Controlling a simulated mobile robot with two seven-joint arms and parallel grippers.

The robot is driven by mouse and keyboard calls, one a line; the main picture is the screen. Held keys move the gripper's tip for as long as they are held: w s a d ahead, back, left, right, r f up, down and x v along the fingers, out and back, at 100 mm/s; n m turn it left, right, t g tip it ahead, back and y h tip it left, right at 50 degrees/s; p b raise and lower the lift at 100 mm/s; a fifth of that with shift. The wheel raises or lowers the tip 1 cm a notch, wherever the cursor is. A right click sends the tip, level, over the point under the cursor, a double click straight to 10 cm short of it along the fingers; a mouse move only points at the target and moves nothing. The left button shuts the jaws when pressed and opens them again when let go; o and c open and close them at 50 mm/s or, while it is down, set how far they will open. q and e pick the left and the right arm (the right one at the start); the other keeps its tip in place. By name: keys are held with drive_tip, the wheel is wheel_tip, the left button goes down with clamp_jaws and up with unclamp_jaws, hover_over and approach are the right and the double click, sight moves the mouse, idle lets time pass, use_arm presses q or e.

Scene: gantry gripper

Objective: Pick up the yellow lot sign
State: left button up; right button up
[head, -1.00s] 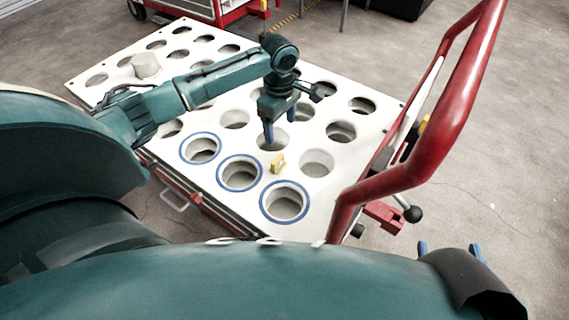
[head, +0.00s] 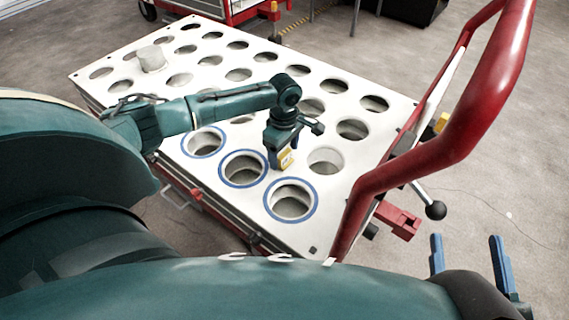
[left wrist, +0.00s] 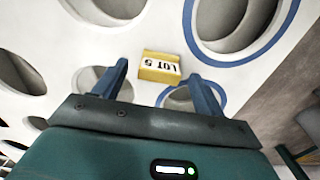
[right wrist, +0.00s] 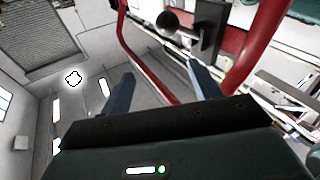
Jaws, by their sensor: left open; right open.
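The yellow lot sign (head: 287,159) stands on the white perforated top of the cart (head: 334,190), beside the blue-ringed holes. In the left wrist view the sign (left wrist: 160,67) shows a white face reading "LOT 5", just beyond and between the fingertips. My left gripper (head: 279,162) is open, pointing down at the sign and partly covering it in the head view; it also shows in the left wrist view (left wrist: 158,70). I cannot tell whether a finger touches the sign. My right gripper (head: 466,240) is open and empty, off the cart's right side.
A red tubular handle (head: 440,160) rises at the cart's right end, between the cart top and my right gripper. A grey cylinder (head: 151,58) sits at the far left of the top. Three blue-ringed holes (head: 244,153) line the near edge.

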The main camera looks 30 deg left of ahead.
use_arm(q)
drive_tip(key=shift+f, duration=0.35)
drive_tip(key=c, duration=1.1)
drive_tip(key=shift+o, duration=0.2)
drive_tip(key=shift+r, duration=0.15)
